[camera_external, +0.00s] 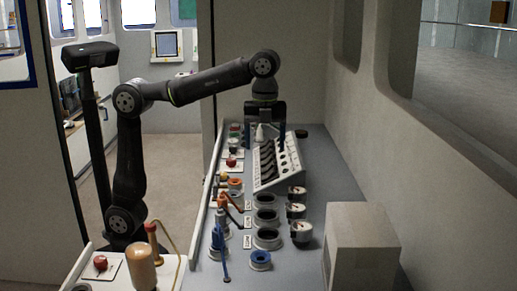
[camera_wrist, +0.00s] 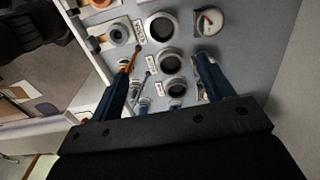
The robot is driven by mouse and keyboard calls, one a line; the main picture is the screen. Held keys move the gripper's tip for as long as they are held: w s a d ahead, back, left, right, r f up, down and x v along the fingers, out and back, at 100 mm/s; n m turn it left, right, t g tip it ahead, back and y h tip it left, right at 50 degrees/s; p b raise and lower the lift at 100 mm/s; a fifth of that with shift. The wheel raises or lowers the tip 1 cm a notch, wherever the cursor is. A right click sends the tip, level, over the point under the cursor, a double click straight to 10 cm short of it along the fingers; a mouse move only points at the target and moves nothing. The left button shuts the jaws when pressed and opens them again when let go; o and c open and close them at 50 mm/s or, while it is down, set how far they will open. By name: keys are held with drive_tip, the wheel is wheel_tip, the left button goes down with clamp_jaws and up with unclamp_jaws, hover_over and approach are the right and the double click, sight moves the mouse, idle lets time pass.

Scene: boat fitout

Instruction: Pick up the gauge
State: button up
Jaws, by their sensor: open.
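Three round gauges with white faces and dark bodies stand in a row along the right side of the console: a far gauge (camera_external: 297,192), a middle gauge (camera_external: 295,211) and a near gauge (camera_external: 301,232). One gauge (camera_wrist: 208,22) shows at the top of the wrist view, with a red mark on its face. It is beyond the tip of the right finger and apart from it. My gripper (camera_external: 266,133) is at the far end of the console, beside the sloped switch panel. In the wrist view my gripper (camera_wrist: 163,67) is open, with nothing held between its blue fingers.
Empty round sockets (camera_external: 267,217) line the console left of the gauges. The sloped switch panel (camera_external: 277,162) stands beyond them. Levers and a blue-handled tool (camera_external: 218,243) lie to the left. A blue ring (camera_external: 260,260) is in front. A large box (camera_external: 360,250) blocks the near right.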

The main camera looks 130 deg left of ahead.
drive_tip(key=n+t+y, duration=0.2)
drive_tip(key=n+t, duration=0.2)
drive_tip(key=n, duration=0.9)
approach(301, 225)
drive_tip(key=x, duration=0.4)
drive_tip(key=shift+s+a+f, duration=0.15)
drive_tip(key=shift+s+a, duration=0.1)
drive_tip(key=shift+s, duration=0.05)
drive_tip(key=shift+w+x, duration=0.15)
drive_tip(key=shift+x, duration=1.15)
drive_tip(key=shift+w+x, duration=0.1)
drive_tip(key=shift+x, duration=1.25)
drive_tip(key=shift+d, duration=0.2)
drive_tip(key=c, duration=1.1)
drive_tip(key=shift+c, duration=0.2)
